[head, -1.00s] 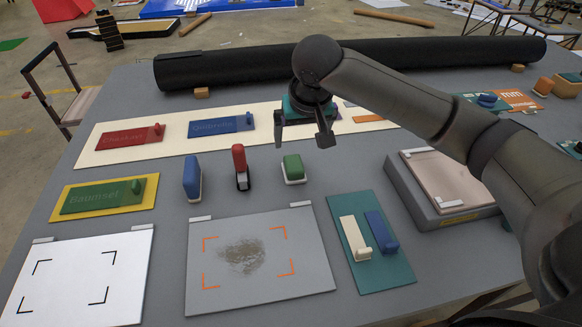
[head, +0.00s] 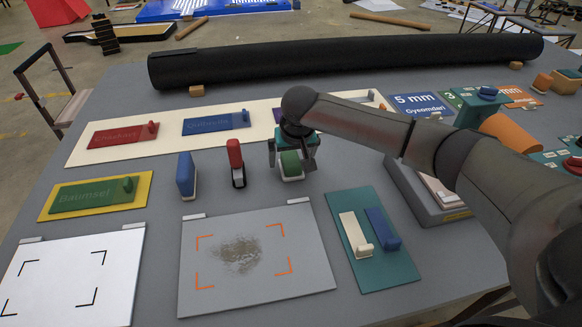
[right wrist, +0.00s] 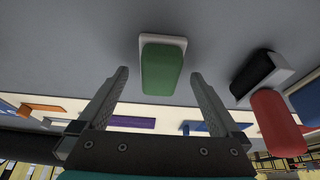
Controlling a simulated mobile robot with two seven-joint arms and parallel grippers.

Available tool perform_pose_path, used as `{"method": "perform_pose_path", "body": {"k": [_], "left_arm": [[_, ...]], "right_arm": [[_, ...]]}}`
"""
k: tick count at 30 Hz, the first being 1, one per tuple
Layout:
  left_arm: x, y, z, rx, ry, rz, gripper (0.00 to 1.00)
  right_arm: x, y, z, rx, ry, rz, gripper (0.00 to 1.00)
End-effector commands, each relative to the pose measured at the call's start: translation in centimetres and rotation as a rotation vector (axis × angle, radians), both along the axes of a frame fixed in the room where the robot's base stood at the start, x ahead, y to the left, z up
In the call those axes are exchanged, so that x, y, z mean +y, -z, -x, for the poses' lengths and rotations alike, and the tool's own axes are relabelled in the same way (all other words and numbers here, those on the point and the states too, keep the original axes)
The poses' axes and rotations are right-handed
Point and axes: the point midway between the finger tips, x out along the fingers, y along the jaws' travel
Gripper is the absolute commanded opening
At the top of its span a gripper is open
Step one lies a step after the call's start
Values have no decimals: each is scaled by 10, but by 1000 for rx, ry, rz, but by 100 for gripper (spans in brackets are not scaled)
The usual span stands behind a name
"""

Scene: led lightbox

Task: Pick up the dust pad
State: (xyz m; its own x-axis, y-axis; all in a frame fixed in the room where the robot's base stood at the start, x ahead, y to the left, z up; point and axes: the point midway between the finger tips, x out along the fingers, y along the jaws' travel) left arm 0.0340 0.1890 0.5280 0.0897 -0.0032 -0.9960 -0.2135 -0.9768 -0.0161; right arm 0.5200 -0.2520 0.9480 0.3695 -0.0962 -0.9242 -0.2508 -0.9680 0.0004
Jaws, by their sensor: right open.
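A green pad (head: 291,163) with a white base stands on the grey table. A blue pad (head: 186,174) with a white base and a red-handled tool (head: 235,160) with a black body stand in a row to its left. I cannot tell from its look which one is the dust pad. My right gripper (head: 293,167) is open and empty at the green pad. In the right wrist view the green pad (right wrist: 162,70) lies centred between and just ahead of the open fingers (right wrist: 160,77), with gaps on both sides. My left gripper is out of view.
A grey board (head: 310,270) with a dusty patch inside orange corner marks lies in front. A teal board (head: 385,274) with a white and a blue piece lies right of it. A black roll (head: 400,58) lies along the back.

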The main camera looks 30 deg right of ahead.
Motion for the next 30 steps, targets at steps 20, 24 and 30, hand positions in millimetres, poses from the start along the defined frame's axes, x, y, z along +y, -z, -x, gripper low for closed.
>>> {"method": "perform_pose_path", "body": {"k": [20, 24, 30], "left_arm": [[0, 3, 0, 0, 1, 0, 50], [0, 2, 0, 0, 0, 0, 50], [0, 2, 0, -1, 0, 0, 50]], "right_arm": [[-1, 9, -4, -1, -1, 1, 65], [-1, 9, -3, -1, 0, 0, 49], [-1, 9, -3, -1, 0, 0, 27]]}}
